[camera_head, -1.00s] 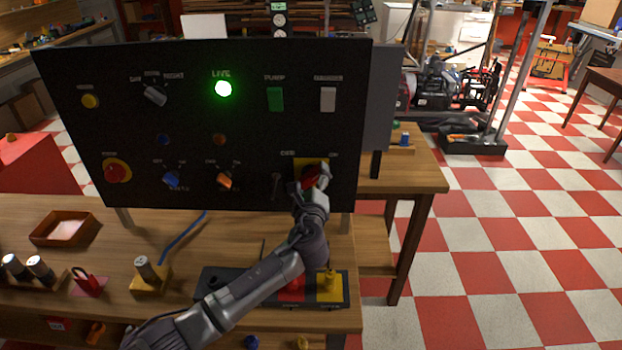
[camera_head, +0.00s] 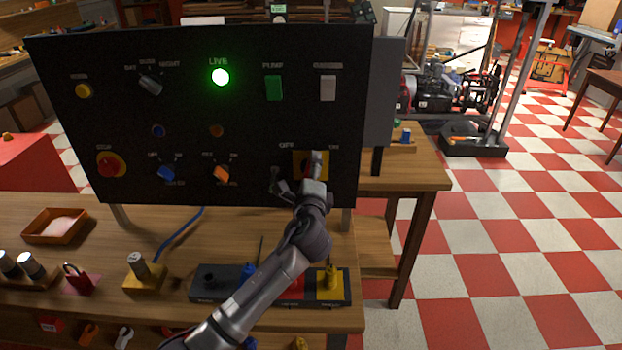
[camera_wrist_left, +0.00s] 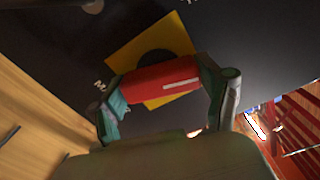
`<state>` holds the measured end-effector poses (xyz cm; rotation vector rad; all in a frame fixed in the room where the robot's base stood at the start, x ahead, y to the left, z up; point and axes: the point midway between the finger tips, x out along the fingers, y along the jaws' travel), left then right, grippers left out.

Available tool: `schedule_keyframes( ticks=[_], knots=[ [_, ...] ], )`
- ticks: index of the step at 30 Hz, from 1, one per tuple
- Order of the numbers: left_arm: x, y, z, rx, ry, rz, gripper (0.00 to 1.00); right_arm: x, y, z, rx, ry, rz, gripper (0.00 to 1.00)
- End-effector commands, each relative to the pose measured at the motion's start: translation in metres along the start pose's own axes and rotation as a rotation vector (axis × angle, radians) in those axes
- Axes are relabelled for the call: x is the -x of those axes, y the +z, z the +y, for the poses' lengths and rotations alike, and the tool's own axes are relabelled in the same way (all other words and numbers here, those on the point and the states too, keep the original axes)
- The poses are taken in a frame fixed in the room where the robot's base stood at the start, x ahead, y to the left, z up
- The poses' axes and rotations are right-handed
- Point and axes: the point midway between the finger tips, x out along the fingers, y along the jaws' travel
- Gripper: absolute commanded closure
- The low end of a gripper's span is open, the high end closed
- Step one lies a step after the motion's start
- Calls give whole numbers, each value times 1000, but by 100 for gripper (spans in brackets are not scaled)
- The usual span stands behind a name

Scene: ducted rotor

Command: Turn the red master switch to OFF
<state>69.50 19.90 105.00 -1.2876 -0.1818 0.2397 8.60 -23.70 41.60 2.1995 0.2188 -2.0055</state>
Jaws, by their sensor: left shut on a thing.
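The red master switch handle (camera_wrist_left: 160,82) sits on a yellow plate (camera_wrist_left: 126,58) on the black panel. It has a white line along it. My left gripper (camera_wrist_left: 165,88) is shut on the handle, with one finger at each end of it in the wrist view. In the head view, my left gripper (camera_head: 300,172) covers most of the handle, and part of the yellow plate (camera_head: 298,156) shows. OFF is printed at the plate's upper left; the label at its upper right is hard to read. My right gripper is in neither view.
The green LIVE lamp (camera_head: 220,77) is lit on the black panel (camera_head: 200,125). Knobs, a STOP button (camera_head: 110,164) and rockers share the panel. Below, the bench holds an orange tray (camera_head: 55,226), a red padlock (camera_head: 78,279) and a dark block (camera_head: 208,284) under my arm.

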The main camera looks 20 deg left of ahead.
Motion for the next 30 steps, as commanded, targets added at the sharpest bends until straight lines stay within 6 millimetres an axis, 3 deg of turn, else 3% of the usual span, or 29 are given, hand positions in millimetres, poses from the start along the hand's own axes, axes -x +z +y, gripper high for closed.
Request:
schedule_keyframes(
  ticks=[15, 30],
  knots=[
    [0, -1, 3, 496, 1, 0, 58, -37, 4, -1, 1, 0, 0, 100],
    [0, -1, 2, 912, 1, -1, 58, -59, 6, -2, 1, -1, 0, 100]
  ],
)
